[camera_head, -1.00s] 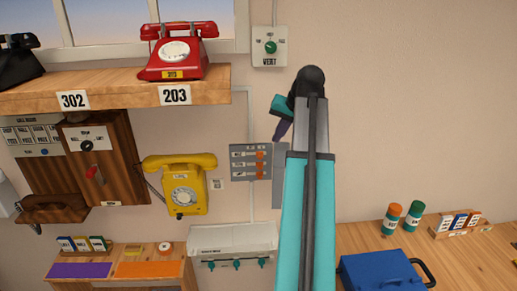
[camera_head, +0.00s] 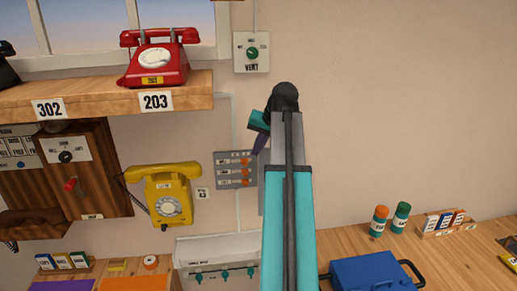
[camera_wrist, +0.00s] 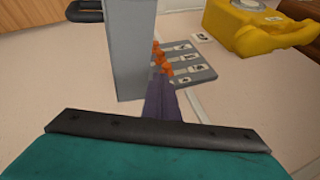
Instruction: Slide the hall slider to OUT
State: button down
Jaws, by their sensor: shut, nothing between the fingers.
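A grey panel (camera_head: 221,177) on the wall carries a column of orange slider knobs (camera_head: 245,170), each beside a small label too small to read, so I cannot tell which row is the hall slider. In the wrist view the panel (camera_wrist: 205,73) lies past my fingers, with the orange knobs (camera_wrist: 160,58) just beyond the tips. My gripper (camera_head: 258,150) has purple fingers, shut and empty, at the panel's upper right corner. It also shows in the wrist view (camera_wrist: 157,80). I cannot tell whether the tips touch a knob.
A tall grey block (camera_wrist: 118,55) stands close beside the knobs in the wrist view. A yellow phone (camera_head: 168,195) hangs left of the panel. A white unit with teal knobs (camera_head: 205,250) is below. A shelf with a red phone (camera_head: 156,62) is upper left. The wall at right is bare.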

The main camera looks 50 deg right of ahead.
aim_at(245, 162)
jog(key=shift+b+x, duration=1.6)
jog(key=shift+x, duration=1.15)
